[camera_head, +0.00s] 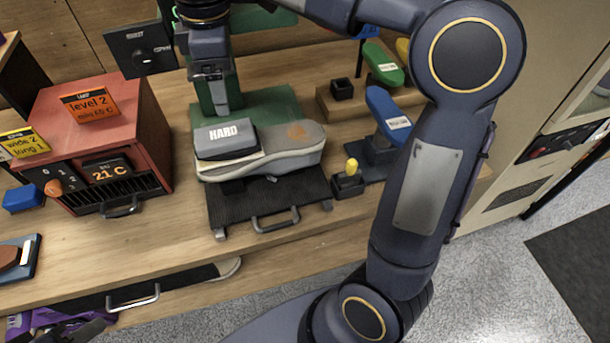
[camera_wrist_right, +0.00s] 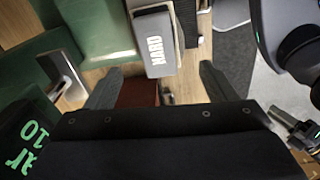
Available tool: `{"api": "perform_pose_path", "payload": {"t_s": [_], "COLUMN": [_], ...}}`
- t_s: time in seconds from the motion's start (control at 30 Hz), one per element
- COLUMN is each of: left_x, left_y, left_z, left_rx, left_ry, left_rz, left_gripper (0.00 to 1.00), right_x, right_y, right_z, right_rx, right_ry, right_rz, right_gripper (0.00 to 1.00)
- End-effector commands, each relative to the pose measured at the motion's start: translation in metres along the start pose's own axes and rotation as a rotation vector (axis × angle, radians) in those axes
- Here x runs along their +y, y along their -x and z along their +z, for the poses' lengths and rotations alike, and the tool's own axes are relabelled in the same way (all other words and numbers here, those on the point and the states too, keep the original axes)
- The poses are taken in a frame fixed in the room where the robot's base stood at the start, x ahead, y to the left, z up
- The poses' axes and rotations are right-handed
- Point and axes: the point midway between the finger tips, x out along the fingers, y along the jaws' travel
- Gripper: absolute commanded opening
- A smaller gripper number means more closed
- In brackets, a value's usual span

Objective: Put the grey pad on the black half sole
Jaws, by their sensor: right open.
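The grey pad (camera_head: 228,139), labelled HARD, lies over the left part of the grey shoe-shaped piece (camera_head: 303,143) on the bench. In the right wrist view the pad (camera_wrist_right: 155,42) is ahead of and between the fingers, with no contact visible. My right gripper (camera_wrist_right: 160,84) is open and empty. In the head view it (camera_head: 211,74) points down beside the green post, just beyond the pad. I cannot clearly pick out a black half sole. A dark shape at the lower left edge may be my left gripper; its jaws cannot be made out.
A red box (camera_head: 155,120) with an orange "level 2" sign stands left of the pad. A black ribbed mat (camera_head: 235,212) with a handle lies in front. A yellow-knobbed switch (camera_head: 347,185) and a blue sole-shaped piece (camera_head: 385,112) stand right. My right arm covers much of the right side.

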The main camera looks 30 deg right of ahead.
Motion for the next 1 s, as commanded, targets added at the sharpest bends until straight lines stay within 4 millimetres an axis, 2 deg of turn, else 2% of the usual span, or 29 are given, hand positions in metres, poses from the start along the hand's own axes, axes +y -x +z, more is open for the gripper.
{"api": "perform_pose_path", "payload": {"t_s": [0.03, 0.07, 0.2, 0.3, 0.4, 0.5, 0.63, 0.77, 1.0], "left_x": [0.0, 0.0, 0.0, 0.0, 0.0, 0.0, 0.0, 0.0, 0.0], "left_y": [0.0, 0.0, 0.0, 0.0, 0.0, 0.0, 0.0, 0.0, 0.0], "left_z": [0.0, 0.0, 0.0, 0.0, 0.0, 0.0, 0.0, 0.0, 0.0], "left_rx": [0.0, 0.0, 0.0, 0.0, 0.0, 0.0, 0.0, 0.0, 0.0], "left_ry": [0.0, 0.0, 0.0, 0.0, 0.0, 0.0, 0.0, 0.0, 0.0], "left_rz": [0.0, 0.0, 0.0, 0.0, 0.0, 0.0, 0.0, 0.0, 0.0], "left_gripper": [0.36, 0.36, 0.36, 0.36, 0.36, 0.36, 0.36, 0.36, 0.36], "right_x": [-0.011, -0.018, -0.06, -0.094, -0.125, -0.148, -0.164, -0.168, -0.168], "right_y": [-0.001, -0.004, -0.034, -0.064, -0.095, -0.121, -0.141, -0.147, -0.147], "right_z": [0.019, 0.029, 0.081, 0.111, 0.128, 0.136, 0.137, 0.137, 0.137], "right_rx": [0.019, 0.037, 0.161, 0.274, 0.391, 0.491, 0.572, 0.596, 0.594], "right_ry": [-0.074, -0.128, -0.453, -0.706, -0.941, -1.124, -1.262, -1.304, -1.301], "right_rz": [0.023, 0.033, 0.058, 0.048, 0.022, -0.01, -0.041, -0.052, -0.052], "right_gripper": [0.78, 0.78, 0.78, 0.78, 0.78, 0.78, 0.78, 0.78, 0.78]}}
